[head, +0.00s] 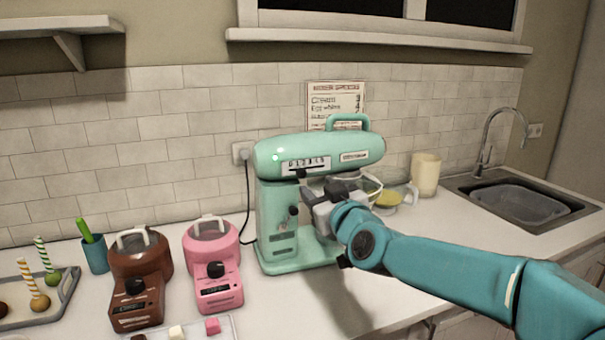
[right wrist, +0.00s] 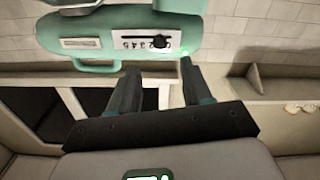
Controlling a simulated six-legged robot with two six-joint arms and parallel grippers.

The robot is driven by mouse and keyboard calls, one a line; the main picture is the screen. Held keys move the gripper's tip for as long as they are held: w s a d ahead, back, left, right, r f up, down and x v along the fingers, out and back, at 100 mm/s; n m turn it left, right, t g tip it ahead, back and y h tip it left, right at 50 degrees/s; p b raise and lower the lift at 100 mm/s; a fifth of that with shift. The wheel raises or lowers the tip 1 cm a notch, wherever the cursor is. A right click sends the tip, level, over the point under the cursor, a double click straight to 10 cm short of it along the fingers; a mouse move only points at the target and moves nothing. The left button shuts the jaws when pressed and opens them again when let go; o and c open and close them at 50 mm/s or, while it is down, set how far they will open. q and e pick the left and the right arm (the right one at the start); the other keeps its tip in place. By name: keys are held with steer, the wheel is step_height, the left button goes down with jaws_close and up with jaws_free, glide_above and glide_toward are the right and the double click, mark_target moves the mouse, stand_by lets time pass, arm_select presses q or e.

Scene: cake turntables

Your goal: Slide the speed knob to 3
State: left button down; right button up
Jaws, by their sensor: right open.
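The mint-green stand mixer (head: 275,215) stands on the counter against the tiled wall. Its white speed scale (head: 318,164) is on the side of the head, with a small black speed knob (head: 301,173) at the scale's lower edge. In the right wrist view the scale (right wrist: 128,43) appears upside down, and the knob (right wrist: 160,41) sits toward its right part; I cannot read its exact number. My right gripper (head: 315,191) is open below the scale. In the right wrist view its two fingers (right wrist: 160,75) point toward the scale, apart from the knob. My left gripper is not in view.
A brown machine (head: 140,270) and a pink machine (head: 211,262) stand left of the mixer. A glass bowl (head: 366,187) is behind my right gripper. A cream jar (head: 425,174) and the sink (head: 521,203) are farther right. A green light (head: 276,157) glows on the mixer head.

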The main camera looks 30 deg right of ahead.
mark_target(303, 175)
steer(key=p+x, duration=0.1)
steer(key=x, duration=0.8)
steer(key=shift+w+d+f, duration=0.15)
steer(key=shift+w+d, duration=0.05)
steer(key=shift+w, duration=0.15)
steer(key=shift+s, duration=0.1)
jaws_close()
